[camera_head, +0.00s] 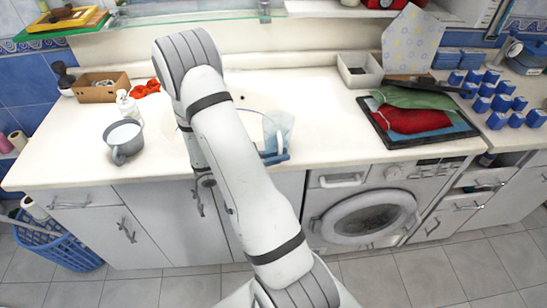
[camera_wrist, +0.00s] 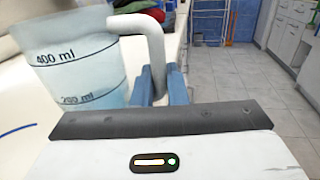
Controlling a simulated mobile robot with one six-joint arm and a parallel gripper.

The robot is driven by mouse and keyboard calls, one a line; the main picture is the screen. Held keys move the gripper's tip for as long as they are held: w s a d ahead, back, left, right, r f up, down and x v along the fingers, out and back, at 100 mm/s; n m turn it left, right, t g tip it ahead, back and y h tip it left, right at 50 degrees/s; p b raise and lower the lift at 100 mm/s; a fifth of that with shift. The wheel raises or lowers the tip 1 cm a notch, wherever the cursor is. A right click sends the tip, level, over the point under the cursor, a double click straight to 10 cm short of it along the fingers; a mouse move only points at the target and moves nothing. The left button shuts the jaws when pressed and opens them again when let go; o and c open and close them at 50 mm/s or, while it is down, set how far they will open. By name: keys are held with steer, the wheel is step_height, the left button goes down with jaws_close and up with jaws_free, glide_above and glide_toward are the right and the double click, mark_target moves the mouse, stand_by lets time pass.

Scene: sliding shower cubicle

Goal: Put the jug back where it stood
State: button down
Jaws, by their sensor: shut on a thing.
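The jug (camera_head: 279,131) is a clear, bluish measuring jug near the front edge of the white counter, just right of my arm. In the wrist view the jug (camera_wrist: 82,72) shows 400 ml and 200 ml marks and a pale handle (camera_wrist: 153,40). My gripper (camera_wrist: 160,82) has its blue fingers shut on the lower part of the handle. In the head view the blue gripper (camera_head: 272,157) shows beside the jug, partly behind my arm. The jug looks upright. I cannot tell whether its base touches the counter.
A grey pot (camera_head: 124,139), a white bottle (camera_head: 128,107) and a cardboard box (camera_head: 101,87) stand on the left of the counter (camera_head: 320,110). A tray with folded cloths (camera_head: 415,120) lies on the right above the washing machine (camera_head: 362,215).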

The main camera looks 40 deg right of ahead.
steer(key=shift+f, duration=0.2)
steer(key=c, duration=1.5)
jaws_free()
steer(key=shift+o, duration=0.2)
